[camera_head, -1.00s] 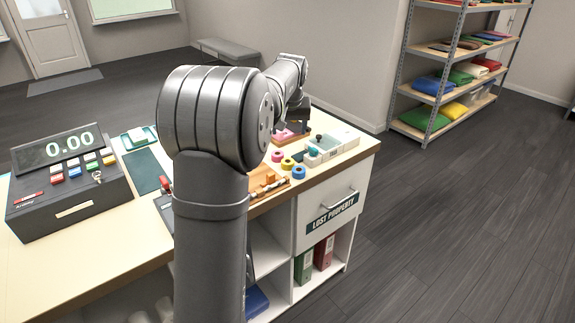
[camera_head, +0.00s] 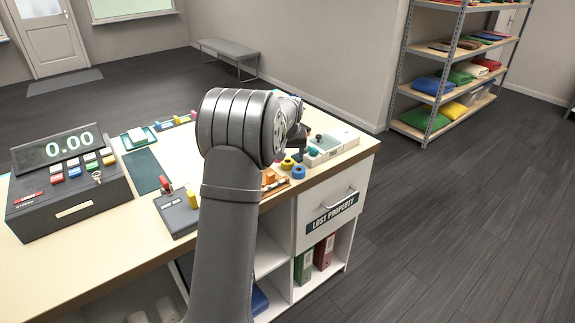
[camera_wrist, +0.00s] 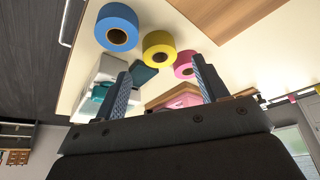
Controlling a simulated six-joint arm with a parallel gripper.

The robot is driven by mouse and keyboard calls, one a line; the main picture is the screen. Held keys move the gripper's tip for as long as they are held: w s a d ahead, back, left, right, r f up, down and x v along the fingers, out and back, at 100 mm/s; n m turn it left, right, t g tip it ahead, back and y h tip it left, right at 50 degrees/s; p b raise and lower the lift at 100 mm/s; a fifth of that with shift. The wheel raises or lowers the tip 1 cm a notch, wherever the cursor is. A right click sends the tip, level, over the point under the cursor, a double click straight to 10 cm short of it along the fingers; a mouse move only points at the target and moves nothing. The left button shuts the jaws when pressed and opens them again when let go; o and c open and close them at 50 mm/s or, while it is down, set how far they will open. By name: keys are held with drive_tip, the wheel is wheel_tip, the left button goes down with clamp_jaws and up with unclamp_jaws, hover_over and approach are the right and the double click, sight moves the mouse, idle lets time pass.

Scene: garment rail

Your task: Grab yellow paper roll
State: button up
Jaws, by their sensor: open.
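The yellow paper roll (camera_wrist: 159,47) lies on the counter in the wrist view, between a blue roll (camera_wrist: 117,27) and a pink roll (camera_wrist: 185,65). In the head view the yellow roll (camera_head: 287,164) shows at the edge of my arm, beside the blue roll (camera_head: 298,171). My gripper (camera_wrist: 162,82) is open in the wrist view, with its two fingers apart and nothing between them. The yellow roll appears beyond the fingertips, roughly between them and apart from both.
A cash register (camera_head: 68,172) stands on the left of the counter (camera_head: 100,240). A white box (camera_head: 337,141) and small items sit just beyond the rolls. An orange-brown tray (camera_head: 275,183) lies in front. A drawer (camera_head: 331,215) is below the right edge.

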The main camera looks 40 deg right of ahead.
sight(288, 161)
drive_tip(key=x, duration=0.4)
drive_tip(key=shift+c, duration=0.5)
drive_tip(key=c, duration=1)
